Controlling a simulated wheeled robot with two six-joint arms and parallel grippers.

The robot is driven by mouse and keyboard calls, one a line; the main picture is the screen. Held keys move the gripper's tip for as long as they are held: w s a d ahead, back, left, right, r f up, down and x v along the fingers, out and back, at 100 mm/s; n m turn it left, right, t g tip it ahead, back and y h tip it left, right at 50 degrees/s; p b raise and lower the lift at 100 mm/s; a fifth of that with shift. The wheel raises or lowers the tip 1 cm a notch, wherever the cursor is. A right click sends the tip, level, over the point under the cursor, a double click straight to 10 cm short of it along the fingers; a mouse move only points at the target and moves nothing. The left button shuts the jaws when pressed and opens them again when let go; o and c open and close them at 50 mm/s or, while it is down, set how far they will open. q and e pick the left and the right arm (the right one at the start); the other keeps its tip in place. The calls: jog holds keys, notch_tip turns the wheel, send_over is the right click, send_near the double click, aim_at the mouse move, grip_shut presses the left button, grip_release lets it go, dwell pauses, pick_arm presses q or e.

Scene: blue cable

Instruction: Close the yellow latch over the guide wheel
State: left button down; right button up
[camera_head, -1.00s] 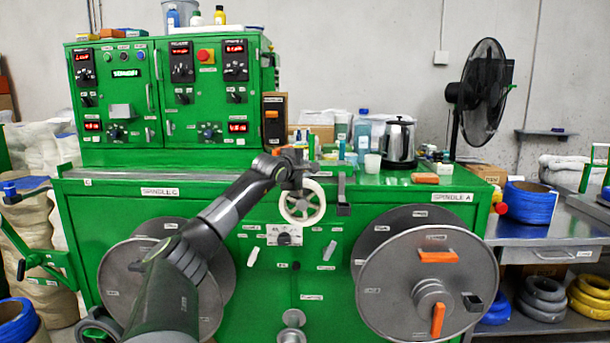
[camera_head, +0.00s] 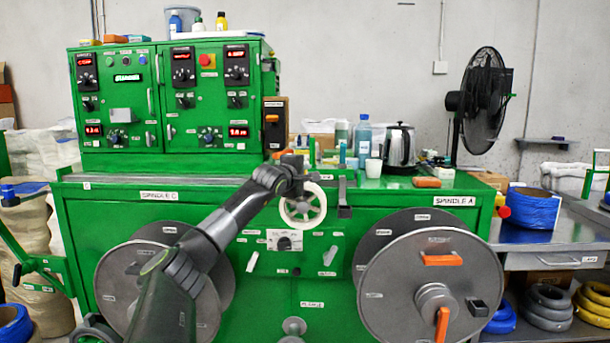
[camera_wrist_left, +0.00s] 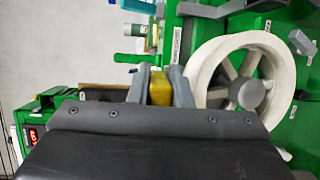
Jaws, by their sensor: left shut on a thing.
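The guide wheel (camera_head: 311,214) is a cream spoked wheel on the front of the green machine, just right of my left gripper (camera_head: 298,177) in the head view. In the left wrist view the guide wheel (camera_wrist_left: 270,75) fills the right side. My left gripper (camera_wrist_left: 159,85) is shut on the yellow latch (camera_wrist_left: 160,86), which shows between its two grey fingers, left of the wheel's rim. In the head view the latch is hidden behind the gripper and wrist. My right gripper is not in view.
The green machine (camera_head: 200,265) carries a grey reel (camera_head: 395,290) at the right and another (camera_head: 130,285) at the left, partly behind my arm. A kettle (camera_head: 398,147), bottles and an orange block (camera_head: 427,182) stand on its top. A fan (camera_head: 482,100) is behind.

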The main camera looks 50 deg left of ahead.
pick_arm(q)
jog(key=c, duration=1.3)
grip_release()
